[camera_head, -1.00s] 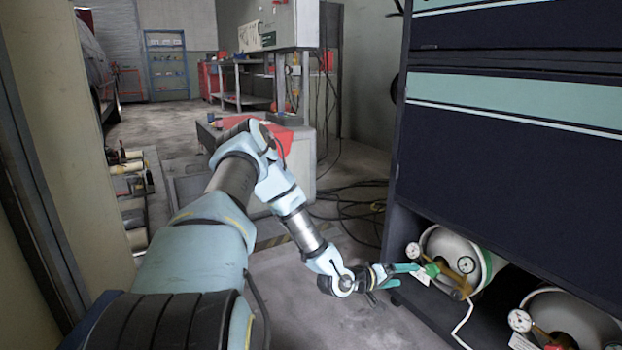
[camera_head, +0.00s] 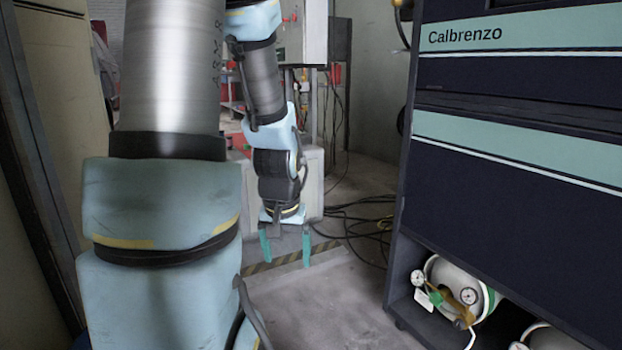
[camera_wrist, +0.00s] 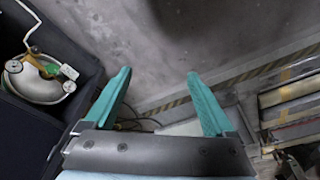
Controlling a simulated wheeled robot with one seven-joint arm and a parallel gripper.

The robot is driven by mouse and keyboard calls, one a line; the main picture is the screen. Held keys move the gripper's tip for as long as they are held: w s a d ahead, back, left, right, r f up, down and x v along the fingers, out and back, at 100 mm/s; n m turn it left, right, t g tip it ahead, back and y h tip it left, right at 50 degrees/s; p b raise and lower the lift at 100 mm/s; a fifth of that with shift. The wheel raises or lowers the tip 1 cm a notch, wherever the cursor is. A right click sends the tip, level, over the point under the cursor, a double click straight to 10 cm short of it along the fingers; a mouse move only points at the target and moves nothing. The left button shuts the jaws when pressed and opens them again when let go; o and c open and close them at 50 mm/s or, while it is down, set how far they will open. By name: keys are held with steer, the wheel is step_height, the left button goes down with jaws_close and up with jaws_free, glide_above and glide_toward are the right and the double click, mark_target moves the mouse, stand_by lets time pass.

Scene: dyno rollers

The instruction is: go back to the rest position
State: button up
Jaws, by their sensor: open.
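My gripper (camera_head: 286,248) hangs pointing down near the middle of the head view, with its two teal fingers spread and nothing between them. In the wrist view my gripper (camera_wrist: 160,95) also shows open and empty above the grey floor (camera_wrist: 170,45). It is well to the left of the dark cabinet and apart from it. My arm is raised and folded, and its upper links fill the left of the head view.
The dark cabinet (camera_head: 500,190) marked Calbrenzo stands at right. A gas cylinder (camera_head: 462,285) with gauges lies in its bottom bay; it also shows in the wrist view (camera_wrist: 38,82). Black cables (camera_head: 350,215) lie on the floor. Bare floor (camera_head: 330,310) is in front.

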steer(key=s+a+r+p, duration=0.2)
steer(key=s+r, duration=0.3)
steer(key=w+p+v, duration=0.2)
steer(key=p+v, duration=1)
steer(key=w+r+p+v, duration=0.1)
steer(key=w+p+v, duration=0.2)
steer(key=p+v, duration=0.9)
steer(key=w+p+v, duration=0.2)
steer(key=p+v, duration=1)
steer(key=shift+w+d+r+n+g+p, duration=0.3)
steer(key=shift+d+r+g, duration=0.05)
steer(key=shift+d+g, duration=0.1)
steer(key=shift+d, duration=0.15)
